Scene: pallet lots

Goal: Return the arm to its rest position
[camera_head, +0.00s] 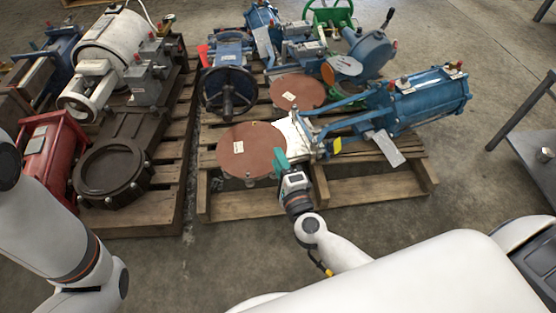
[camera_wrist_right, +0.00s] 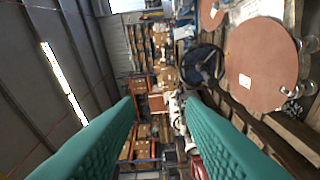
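My right gripper (camera_head: 281,161) has teal fingers and is at the front edge of the right pallet, just right of the nearer reddish-brown disc (camera_head: 251,150). In the right wrist view its two textured fingers (camera_wrist_right: 160,98) stand well apart with nothing between them. Whether it touches anything on the pallet cannot be told. In the head view the white right arm reaches up from the lower middle. My left arm shows at the lower left, but its gripper is out of the picture.
A wooden pallet (camera_head: 262,205) carries blue valves, a blue cylinder actuator (camera_head: 425,103) and discs. A left pallet (camera_head: 166,212) holds a red part (camera_head: 52,155) and dark flange (camera_head: 112,172). A dark table (camera_head: 530,160) is at right. Bare floor lies in front.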

